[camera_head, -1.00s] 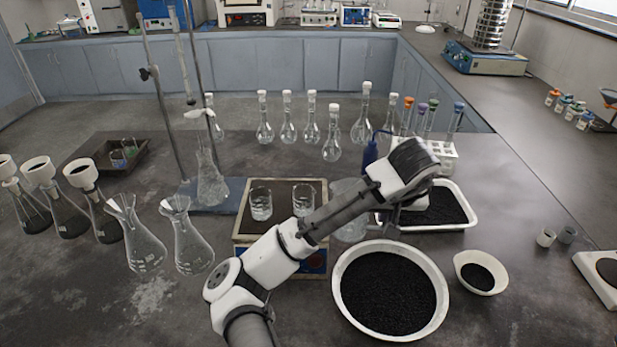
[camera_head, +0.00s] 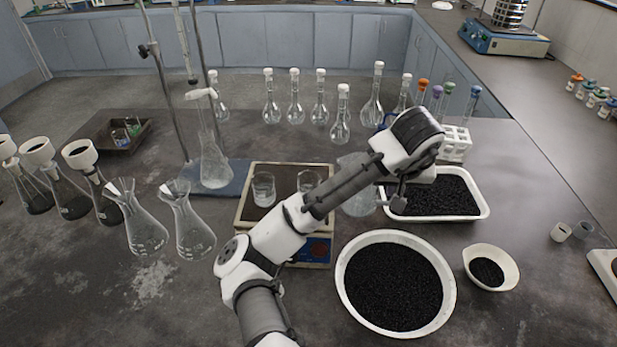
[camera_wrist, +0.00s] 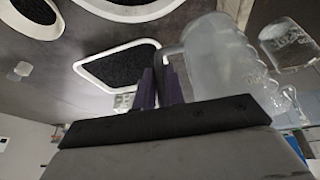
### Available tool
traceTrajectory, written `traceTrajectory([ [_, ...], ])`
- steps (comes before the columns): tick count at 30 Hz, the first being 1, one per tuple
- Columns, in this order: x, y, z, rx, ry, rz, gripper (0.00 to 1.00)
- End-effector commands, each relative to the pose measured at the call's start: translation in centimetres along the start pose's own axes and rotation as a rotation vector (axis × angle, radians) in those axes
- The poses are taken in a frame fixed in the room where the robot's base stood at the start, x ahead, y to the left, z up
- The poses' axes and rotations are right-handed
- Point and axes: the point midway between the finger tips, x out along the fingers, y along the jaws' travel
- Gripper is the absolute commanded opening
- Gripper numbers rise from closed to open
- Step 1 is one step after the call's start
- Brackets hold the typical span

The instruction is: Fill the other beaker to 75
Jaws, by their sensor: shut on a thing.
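Two small glass beakers stand on the square scale (camera_head: 318,250): a left beaker (camera_head: 263,189) and a right beaker (camera_head: 306,181), partly covered by my arm. Both seem to hold some clear liquid; their marks are too small to read. My gripper (camera_wrist: 162,88) is shut on the handle of a clear glass jug (camera_wrist: 222,62). In the head view the jug (camera_head: 358,190) is just right of the scale, partly behind my arm, and looks roughly upright. One beaker (camera_wrist: 289,46) shows in the wrist view beyond the jug.
A round bowl of black grains (camera_head: 350,297) and a rectangular white tray (camera_head: 482,202) lie right of the scale, below and beside my arm. A small bowl (camera_head: 508,272) is further right. Flasks (camera_head: 192,232) and a stand (camera_head: 225,185) are left.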

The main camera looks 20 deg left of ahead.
Motion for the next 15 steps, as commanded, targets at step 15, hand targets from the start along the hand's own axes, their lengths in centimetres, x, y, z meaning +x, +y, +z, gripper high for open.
traceTrajectory([
  [15,-2.3,-2.0,-1.4,-0.099,-0.051,0.233,0.00],
])
